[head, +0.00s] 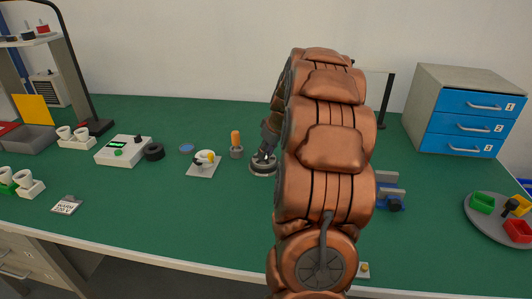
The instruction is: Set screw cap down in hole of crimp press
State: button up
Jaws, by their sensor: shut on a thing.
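My gripper (266,150) shows as dark parts at the left edge of my copper arm, pointing down over a round grey metal base (263,170), which looks like the crimp press. The arm hides part of both. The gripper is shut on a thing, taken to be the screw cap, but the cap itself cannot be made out. The hole in the press is hidden too, and I cannot tell whether the cap touches the press.
An orange-handled tool (236,142) stands close left of the press, beside a white plate with a yellow knob (203,165). A black ring (154,152) and a white meter box (123,150) lie farther left. A blue clamp-like fixture (389,190) and a blue drawer cabinet (468,110) are right.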

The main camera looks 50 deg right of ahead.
jog(key=o, duration=0.8)
jog(key=shift+c, duration=0.2)
jog(key=v, duration=1.2)
dwell(0.4)
jog(key=s+a+r+g+p, duration=0.1)
jog(key=a+p, duration=0.1)
jog(key=a, duration=0.6)
jog(key=s+a+r+g+y+p, duration=0.1)
jog(key=a+p, duration=0.1)
jog(key=a, duration=0.6)
jog(key=s+a+r+g+p, duration=0.1)
jog(key=s+a+p, duration=0.1)
jog(key=a, duration=0.6)
jog(key=s+a+g+p, duration=0.1)
jog(key=s+a+p, duration=0.2)
jog(key=s+a, duration=0.3)
jog(key=s+a+f+g+h+p, duration=0.1)
jog(key=s+a, duration=0.6)
jog(key=s, duration=0.7)
jog(key=shift+s+a+f+g+p, duration=0.3)
jog(key=shift+g+p, duration=0.4)
jog(key=shift+p, duration=0.25)
